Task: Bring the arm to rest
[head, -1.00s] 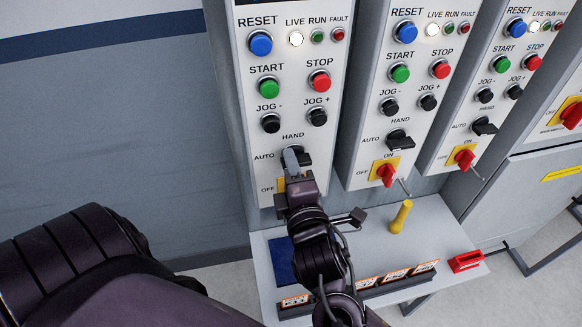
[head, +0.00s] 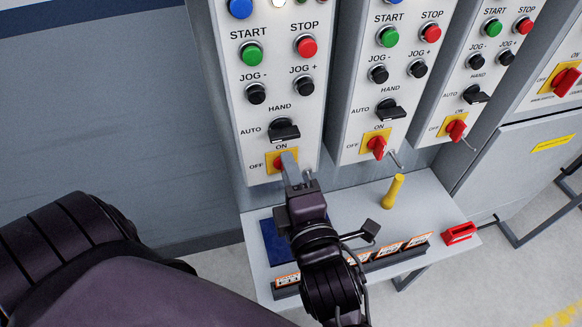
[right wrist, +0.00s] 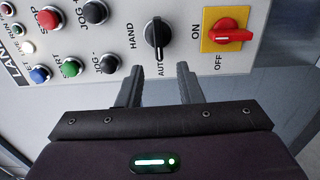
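My right gripper (head: 294,172) is in front of the left panel (head: 228,115), low, and covers part of its red ON/OFF switch (head: 278,163) in the head view. In the right wrist view the gripper (right wrist: 160,82) has its two fingers apart with nothing between them. The black HAND/AUTO selector (head: 285,131) is just above the fingers and clear of them. In the right wrist view the selector (right wrist: 157,38) has its handle lying along the AUTO side. The red switch (right wrist: 232,35) there lies along its ON side. My left gripper is out of view.
Two similar panels (head: 390,75) stand to the right. Below, a shelf (head: 345,215) carries a blue pad (head: 276,241), a yellow handle (head: 393,191), orange-white labels (head: 388,250) and a red block (head: 460,233). Open space lies left, before the grey-blue wall (head: 110,120).

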